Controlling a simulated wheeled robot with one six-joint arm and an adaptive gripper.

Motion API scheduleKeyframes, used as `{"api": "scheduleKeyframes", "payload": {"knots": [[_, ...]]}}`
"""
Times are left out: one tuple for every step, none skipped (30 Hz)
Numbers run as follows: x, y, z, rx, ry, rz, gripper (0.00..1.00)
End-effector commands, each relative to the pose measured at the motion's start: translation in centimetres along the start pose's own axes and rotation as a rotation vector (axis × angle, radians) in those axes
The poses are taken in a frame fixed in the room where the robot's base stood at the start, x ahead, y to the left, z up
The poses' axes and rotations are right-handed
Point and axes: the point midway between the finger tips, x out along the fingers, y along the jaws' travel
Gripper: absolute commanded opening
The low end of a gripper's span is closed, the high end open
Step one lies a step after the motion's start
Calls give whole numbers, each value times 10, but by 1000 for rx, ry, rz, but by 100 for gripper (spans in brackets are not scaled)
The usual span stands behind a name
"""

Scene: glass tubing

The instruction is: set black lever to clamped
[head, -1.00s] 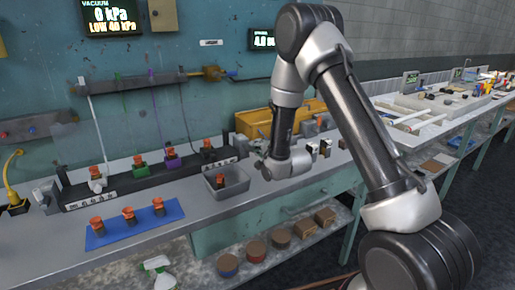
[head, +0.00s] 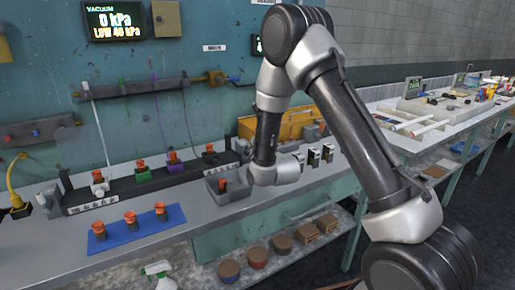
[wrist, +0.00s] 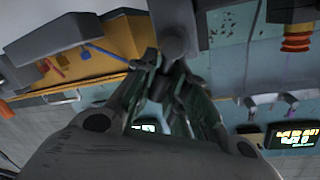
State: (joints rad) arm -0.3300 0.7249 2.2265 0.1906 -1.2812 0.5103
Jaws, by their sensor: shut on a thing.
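In the wrist view my gripper (wrist: 172,75) has its fingers closed together around the end of a dark grey, round-ended part (wrist: 174,38). I take this part for the black lever; its full shape and its setting cannot be read. In the head view my wrist hangs low over the bench, just right of the grey tray, and hides the fingers and the lever.
The grey tray (head: 212,190) holds one orange-topped piece (head: 222,185). A blue mat (head: 112,240) with three orange-topped pieces lies front left. A black rack (head: 120,192) runs behind it. A yellow bin (head: 292,128) stands behind my wrist. The bench front centre is clear.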

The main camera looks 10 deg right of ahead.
Motion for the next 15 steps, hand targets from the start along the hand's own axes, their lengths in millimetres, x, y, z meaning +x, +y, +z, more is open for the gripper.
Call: {"api": "scheduleKeyframes", "payload": {"knots": [[-1, -1, 2, -40, 5, 1, 0], [-1, -2, 1, -68, 11, 1, 0], [-1, -4, 2, -105, 18, 1, 0], [-2, -4, 2, -132, 23, 1, 0], [-2, -6, 2, -159, 28, 1, 0], [-2, -7, 2, -194, 36, 1, 0], [-2, -8, 2, -219, 41, 1, 0], [-2, -9, 3, -245, 46, 1, 0], [-3, -10, 3, -277, 51, 1, 0], [-3, -10, 4, -300, 56, 1, 0], [-3, -11, 4, -322, 61, 1, 0], [-3, -12, 4, -350, 66, 1, 0], [-3, -13, 4, -371, 70, 2, 0], [-3, -13, 5, -390, 73, 2, 0], [-4, -14, 5, -413, 79, 2, 0]]}}
